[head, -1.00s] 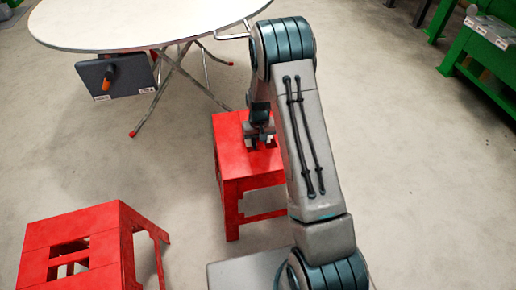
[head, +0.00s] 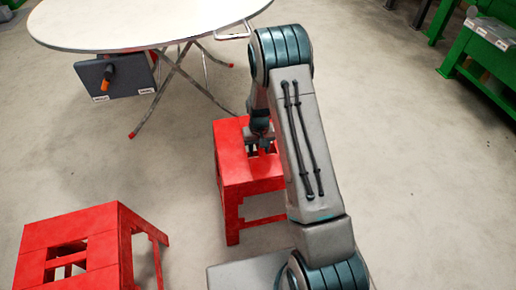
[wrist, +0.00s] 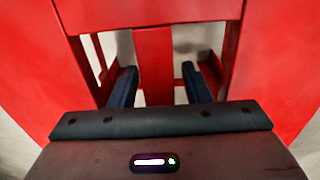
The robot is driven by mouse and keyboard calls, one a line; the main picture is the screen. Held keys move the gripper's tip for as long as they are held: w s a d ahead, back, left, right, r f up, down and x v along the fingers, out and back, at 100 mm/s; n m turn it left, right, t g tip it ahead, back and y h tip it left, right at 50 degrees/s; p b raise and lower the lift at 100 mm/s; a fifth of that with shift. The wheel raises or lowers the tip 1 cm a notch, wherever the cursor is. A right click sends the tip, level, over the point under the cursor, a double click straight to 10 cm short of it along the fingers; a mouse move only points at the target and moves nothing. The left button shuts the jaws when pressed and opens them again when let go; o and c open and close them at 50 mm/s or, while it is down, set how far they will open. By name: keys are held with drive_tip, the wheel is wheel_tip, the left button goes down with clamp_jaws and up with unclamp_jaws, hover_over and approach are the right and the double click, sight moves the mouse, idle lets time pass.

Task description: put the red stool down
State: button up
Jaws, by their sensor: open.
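A red stool (head: 232,160) stands upright, its legs appearing to rest on the concrete floor, in the middle of the head view. My gripper (head: 262,148) is at the opening in its seat. In the wrist view the seat (wrist: 283,60) fills both sides, and a red bar (wrist: 154,65) crosses the opening. My gripper (wrist: 160,86) is open, with one dark finger on each side of that bar and gaps between. The finger ends are inside the opening. My arm hides the stool's right side in the head view.
A second red stool (head: 95,225) stands at the lower left. A round white table (head: 140,22) with crossed metal legs stands at the back left, a dark panel (head: 117,77) by its edge. A green bench (head: 485,55) is at the back right. The floor between the stools is clear.

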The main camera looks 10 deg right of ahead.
wheel_tip(320, 180, up, 12)
drive_tip(key=p, duration=0.3)
drive_tip(key=shift+r, duration=0.15)
drive_tip(key=s+r, duration=1.2)
drive_tip(key=r, duration=0.3)
drive_tip(key=s+r+t, duration=0.1)
drive_tip(key=s+r, duration=0.3)
drive_tip(key=s, duration=1.1)
drive_tip(key=shift+s+a+r, duration=0.2)
drive_tip(key=shift+s+a, duration=0.05)
